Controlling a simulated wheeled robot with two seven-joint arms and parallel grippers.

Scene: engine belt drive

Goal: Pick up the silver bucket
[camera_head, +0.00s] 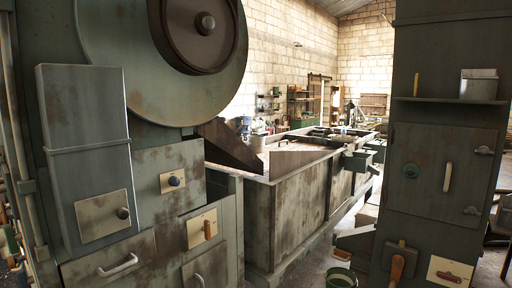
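A small silver-grey container (478,86) stands upright on a narrow shelf on the right-hand green cabinet. It has a flared upper part, and its inside cannot be seen; I cannot tell for sure that it is the silver bucket. A dark green bucket (341,279) with a lighter rim stands on the floor at the bottom, cut off by the picture edge. Neither of my grippers is in view.
The shelf (450,100) sits above a cabinet door with a pale handle (447,177). At left stands a large green machine (160,150) with a big wheel, knobs and drawers. A long rusty metal bin (300,205) fills the middle. Some floor (318,258) is clear between bin and cabinet.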

